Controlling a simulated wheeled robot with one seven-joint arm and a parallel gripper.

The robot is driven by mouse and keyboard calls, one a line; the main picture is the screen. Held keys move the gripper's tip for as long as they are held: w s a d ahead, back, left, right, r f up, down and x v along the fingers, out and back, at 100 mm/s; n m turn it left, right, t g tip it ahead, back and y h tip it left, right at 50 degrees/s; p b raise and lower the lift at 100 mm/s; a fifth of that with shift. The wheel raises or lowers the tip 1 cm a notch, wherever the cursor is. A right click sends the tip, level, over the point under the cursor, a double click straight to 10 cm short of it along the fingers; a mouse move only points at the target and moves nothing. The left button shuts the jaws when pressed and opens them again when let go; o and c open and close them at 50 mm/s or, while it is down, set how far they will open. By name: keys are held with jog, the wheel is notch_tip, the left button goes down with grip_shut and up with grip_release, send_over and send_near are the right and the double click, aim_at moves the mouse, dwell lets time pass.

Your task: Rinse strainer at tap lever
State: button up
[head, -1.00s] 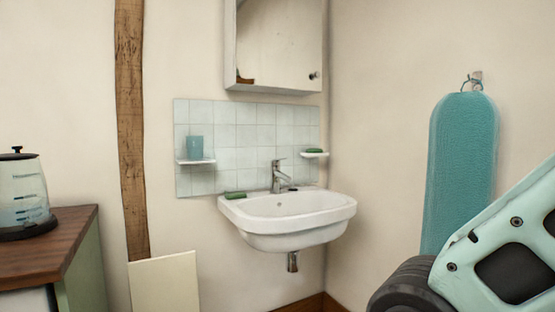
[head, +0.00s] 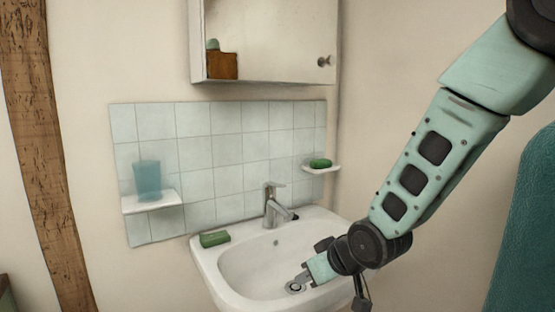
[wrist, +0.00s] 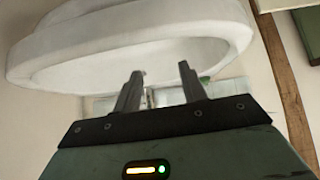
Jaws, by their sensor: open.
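The chrome tap (head: 274,208) stands at the back of the white basin (head: 213,270), its lever (head: 274,186) on top. My gripper (head: 303,278) is open over the basin, in front of the tap and below its lever, apart from both. In the wrist view my gripper (wrist: 160,82) shows two spread fingers with nothing clearly held, and the basin (wrist: 100,38) lies beyond them. A round metal drain fitting (head: 295,288) shows beside the fingertips; I cannot tell whether it is a strainer. No other strainer is visible.
A green soap bar (head: 215,239) lies on the basin's left rim. A left shelf (head: 165,205) holds a blue cup (head: 147,180); a right shelf (head: 315,170) holds green soap (head: 321,162). A mirrored cabinet (head: 275,45) hangs above the tiles.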

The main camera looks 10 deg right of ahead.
jog(key=w+d+r+t+y+p, duration=0.15)
jog(key=w+r+t, duration=0.25)
jog(key=w, duration=0.4)
jog(key=t+y+p, duration=0.1)
jog(key=t+p, duration=0.2)
jog(key=t, duration=0.2)
send_near(277, 184)
jog(key=p+x, duration=0.3)
jog(key=x, duration=0.6)
jog(key=shift+w, duration=0.35)
